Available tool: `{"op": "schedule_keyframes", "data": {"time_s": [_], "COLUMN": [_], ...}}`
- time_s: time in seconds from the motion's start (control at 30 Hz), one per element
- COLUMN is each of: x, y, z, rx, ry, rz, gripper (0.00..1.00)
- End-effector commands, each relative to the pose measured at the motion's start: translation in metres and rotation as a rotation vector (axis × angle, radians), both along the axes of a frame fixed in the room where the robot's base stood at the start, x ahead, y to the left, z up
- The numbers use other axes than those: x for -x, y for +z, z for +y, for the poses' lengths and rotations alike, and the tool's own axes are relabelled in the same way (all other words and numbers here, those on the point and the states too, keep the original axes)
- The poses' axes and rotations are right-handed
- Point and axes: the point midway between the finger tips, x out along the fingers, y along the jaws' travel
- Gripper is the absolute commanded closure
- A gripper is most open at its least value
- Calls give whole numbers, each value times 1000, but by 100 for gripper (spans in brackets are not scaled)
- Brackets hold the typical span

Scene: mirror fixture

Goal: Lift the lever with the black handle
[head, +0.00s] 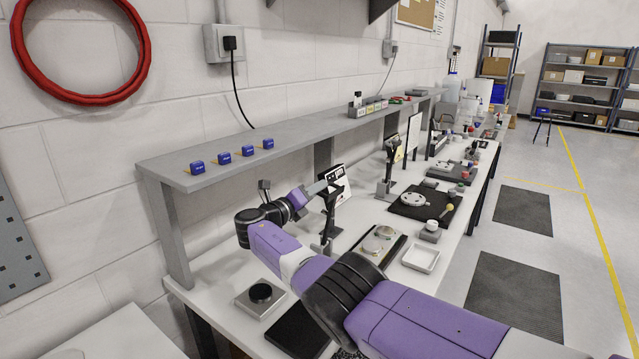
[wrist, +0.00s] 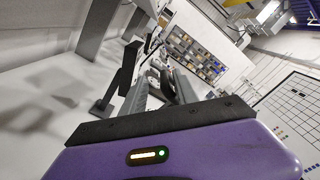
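My gripper (head: 315,189) is at the end of the purple arm, beside a dark upright stand (head: 326,222) with a white panel (head: 337,186) on the bench. In the wrist view my gripper (wrist: 165,82) shows two grey fingers apart, with a dark, blurred shape beyond or between them. I cannot tell whether they touch it. A dark upright (wrist: 125,72) stands left of the fingers in the wrist view. Near the fingertips I cannot make out the black-handled lever clearly; my gripper and the stand overlap there.
A grey shelf (head: 215,174) with several blue blocks runs behind my arm along the wall. A scale-like box (head: 261,298), a white tray (head: 420,258) and a black mat with a grey disc (head: 412,203) are on the bench. Another dark-topped stand (head: 388,178) stands farther along.

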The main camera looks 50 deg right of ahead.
Motion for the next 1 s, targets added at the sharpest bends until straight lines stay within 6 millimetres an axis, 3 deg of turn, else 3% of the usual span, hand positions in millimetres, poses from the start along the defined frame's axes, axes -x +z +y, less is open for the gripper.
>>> {"op": "schedule_keyframes", "data": {"time_s": [0.2, 0.4, 1.0], "x": [2, 3, 3], "y": [-1, -2, -1], "z": [33, 49, 50], "rx": [-2, -2, -1], "ry": [3, 2, 1], "rz": [1, 1, 1], "gripper": [66, 66, 66]}}
